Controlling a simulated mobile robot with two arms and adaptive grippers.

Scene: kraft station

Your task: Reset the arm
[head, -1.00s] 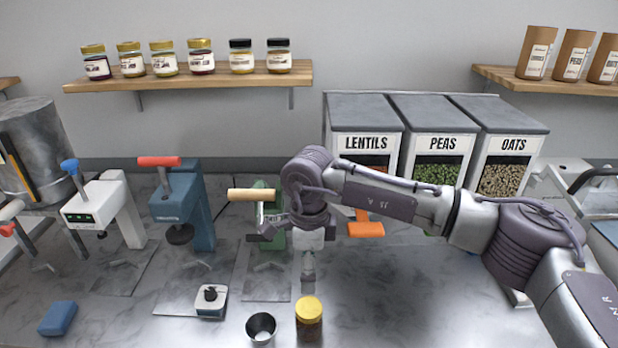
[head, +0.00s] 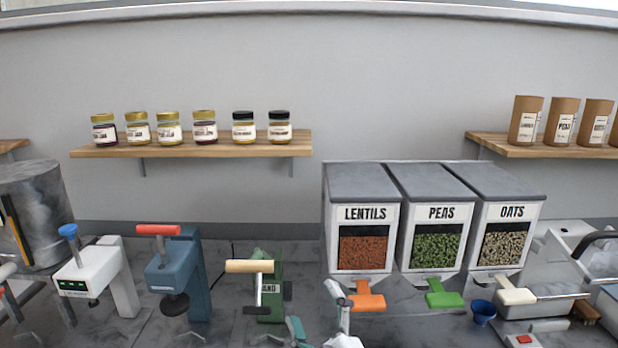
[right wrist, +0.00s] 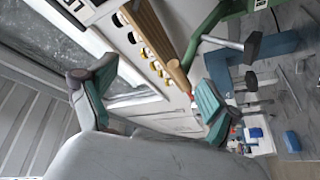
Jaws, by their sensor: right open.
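My right gripper (head: 315,308) shows at the bottom centre of the head view, with its teal-padded fingers spread apart and nothing between them. It appears just right of the green press (head: 271,300) and below the lentils dispenser (head: 364,248). The rest of the right arm is below the frame. In the right wrist view the same gripper (right wrist: 155,75) is open and empty, and the room appears sideways behind it.
A blue press (head: 178,275) and a white press (head: 95,277) stand to the left. Peas (head: 437,248) and oats (head: 502,247) dispensers stand to the right. A blue cup (head: 483,312) sits below them. A shelf (head: 190,147) holds several jars.

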